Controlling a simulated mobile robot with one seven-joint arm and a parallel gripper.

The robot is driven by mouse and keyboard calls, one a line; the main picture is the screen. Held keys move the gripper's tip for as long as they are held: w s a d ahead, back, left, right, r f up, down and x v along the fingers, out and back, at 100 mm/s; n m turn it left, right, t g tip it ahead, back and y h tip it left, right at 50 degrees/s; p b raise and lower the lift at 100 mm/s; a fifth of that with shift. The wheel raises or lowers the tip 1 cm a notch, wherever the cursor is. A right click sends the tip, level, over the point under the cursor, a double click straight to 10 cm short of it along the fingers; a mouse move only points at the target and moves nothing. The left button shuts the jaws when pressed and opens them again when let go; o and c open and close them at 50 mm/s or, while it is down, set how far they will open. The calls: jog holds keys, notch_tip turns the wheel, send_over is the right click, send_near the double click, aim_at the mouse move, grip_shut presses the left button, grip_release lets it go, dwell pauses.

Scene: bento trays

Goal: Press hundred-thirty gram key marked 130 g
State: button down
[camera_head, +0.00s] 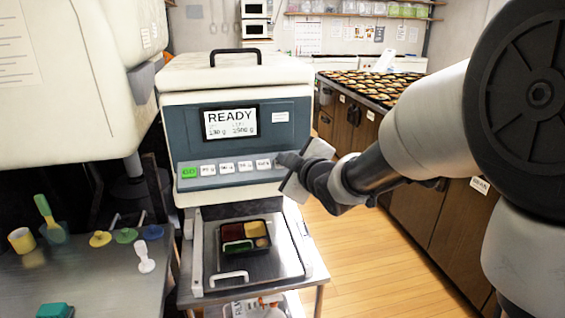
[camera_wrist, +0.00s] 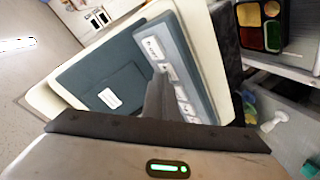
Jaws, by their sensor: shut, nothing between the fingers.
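The white and blue machine (camera_head: 240,125) has a display (camera_head: 230,123) reading READY, with smaller figures below that seem to include 130 g. Under it runs a strip (camera_head: 222,180) with a green GO key (camera_head: 189,172) and several white keys (camera_head: 245,166). The white key labels are too small to read surely, so I cannot tell which is 130 g. My gripper (camera_head: 281,160) is shut and empty at the right end of the key row. In the wrist view its fingers (camera_wrist: 160,83) overlap the key strip (camera_wrist: 186,85) and hide part of it; contact cannot be told.
Below the keys, a bento tray (camera_head: 224,234) with filled compartments sits on a metal plate (camera_head: 285,262). A side table (camera_head: 100,285) at left holds several small utensils. A long counter (camera_head: 345,88) with many food pieces stands behind at right. Wooden floor (camera_head: 370,265) is clear.

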jog(key=shift+s+d+r+p, duration=0.15)
jog(key=shift+s+r+p, duration=0.3)
jog(key=shift+r, duration=0.25)
jog(key=shift+s+d+r+p, duration=0.1)
jog(key=shift+s+r+p, duration=0.35)
jog(key=shift+r, duration=0.25)
jog(key=shift+s+d+r+p, duration=0.15)
jog(key=shift+s+r+p, duration=0.2)
jog(key=shift+r+p, duration=0.35)
jog(key=shift+s+d+r+p, duration=0.1)
jog(key=shift+s+r+p, duration=0.3)
jog(key=shift+r, duration=0.35)
jog(key=shift+r, duration=0.1)
